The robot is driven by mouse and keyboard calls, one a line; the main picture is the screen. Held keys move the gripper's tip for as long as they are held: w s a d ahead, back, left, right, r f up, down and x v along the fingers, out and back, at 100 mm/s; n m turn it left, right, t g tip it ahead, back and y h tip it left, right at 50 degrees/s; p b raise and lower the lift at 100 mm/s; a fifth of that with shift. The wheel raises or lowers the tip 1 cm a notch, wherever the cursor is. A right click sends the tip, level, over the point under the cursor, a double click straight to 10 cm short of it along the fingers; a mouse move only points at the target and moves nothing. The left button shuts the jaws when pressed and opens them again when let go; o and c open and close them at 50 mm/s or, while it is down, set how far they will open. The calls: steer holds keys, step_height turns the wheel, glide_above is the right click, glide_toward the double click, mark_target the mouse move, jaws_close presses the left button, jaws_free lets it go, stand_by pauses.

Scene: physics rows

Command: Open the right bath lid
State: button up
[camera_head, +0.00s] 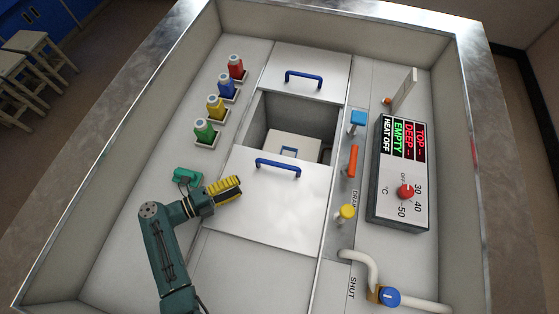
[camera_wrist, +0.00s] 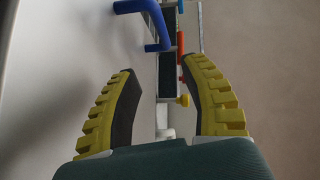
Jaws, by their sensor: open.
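Two white lids with blue bar handles flank a dark open bath well (camera_head: 290,115). The near lid (camera_head: 260,215) has its handle (camera_head: 278,168) at its far edge. The far lid (camera_head: 312,62) has its handle (camera_head: 303,80) near the well. I cannot tell which one the task calls right. My gripper (camera_head: 239,184), with yellow ribbed fingers, is open and empty, left of the near handle and apart from it. In the wrist view, a blue handle (camera_wrist: 155,25) lies ahead of the open fingers (camera_wrist: 165,75), at the upper middle, not between them.
Red (camera_head: 235,67), blue, yellow and green (camera_head: 205,130) bottles stand at the left. A control box (camera_head: 400,172) and coloured valves line the right. A pipe (camera_head: 365,265) with a blue knob is at lower right.

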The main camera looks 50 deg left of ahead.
mark_target(280, 165)
steer(key=b+x, duration=0.5)
steer(key=x, duration=1)
steer(key=shift+b, duration=0.35)
steer(key=shift+w+d, duration=0.15)
steer(key=shift+w, duration=0.35)
steer(key=shift+c, duration=0.3)
steer(key=shift+s, duration=0.1)
jaws_close()
